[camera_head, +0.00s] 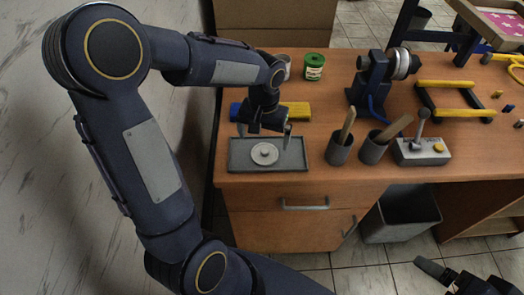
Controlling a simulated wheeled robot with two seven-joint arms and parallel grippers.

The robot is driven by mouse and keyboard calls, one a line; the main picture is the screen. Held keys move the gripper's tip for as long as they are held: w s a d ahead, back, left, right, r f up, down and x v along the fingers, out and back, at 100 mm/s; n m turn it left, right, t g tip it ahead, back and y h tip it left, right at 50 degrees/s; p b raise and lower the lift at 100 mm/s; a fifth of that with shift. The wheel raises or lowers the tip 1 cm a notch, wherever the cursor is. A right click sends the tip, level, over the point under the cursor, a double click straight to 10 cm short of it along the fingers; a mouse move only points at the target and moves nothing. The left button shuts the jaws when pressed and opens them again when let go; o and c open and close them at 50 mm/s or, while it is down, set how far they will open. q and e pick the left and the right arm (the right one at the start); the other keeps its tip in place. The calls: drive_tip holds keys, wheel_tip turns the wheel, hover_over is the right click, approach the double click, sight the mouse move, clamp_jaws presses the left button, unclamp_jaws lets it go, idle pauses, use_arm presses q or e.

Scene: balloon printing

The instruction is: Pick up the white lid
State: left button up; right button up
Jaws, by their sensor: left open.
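The white lid (264,154) is a small round disc with a raised centre. It lies flat in the grey tray (296,164) at the left end of the wooden table. My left gripper (264,130) is above the far part of the tray, just behind the lid in the picture, with its fingers apart and pointing down. Nothing shows between the fingers. I cannot tell the exact height of the fingers over the tray. My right gripper (432,268) shows in part at the bottom right corner, low and away from the table; its jaws are unclear.
A green can (314,66) and a yellow-and-blue object (298,111) stand behind the tray. Two grey cups (339,150) (373,149) with wooden sticks and a joystick box (422,152) are to its right. A grey bin (400,215) is below the table.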

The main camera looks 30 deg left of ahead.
sight(265, 150)
use_arm(q)
drive_tip(key=f, duration=0.5)
drive_tip(key=shift+d, duration=0.2)
drive_tip(key=shift+r, duration=0.1)
drive_tip(key=c, duration=1.1)
drive_tip(key=shift+o, duration=0.2)
drive_tip(key=shift+r, duration=0.1)
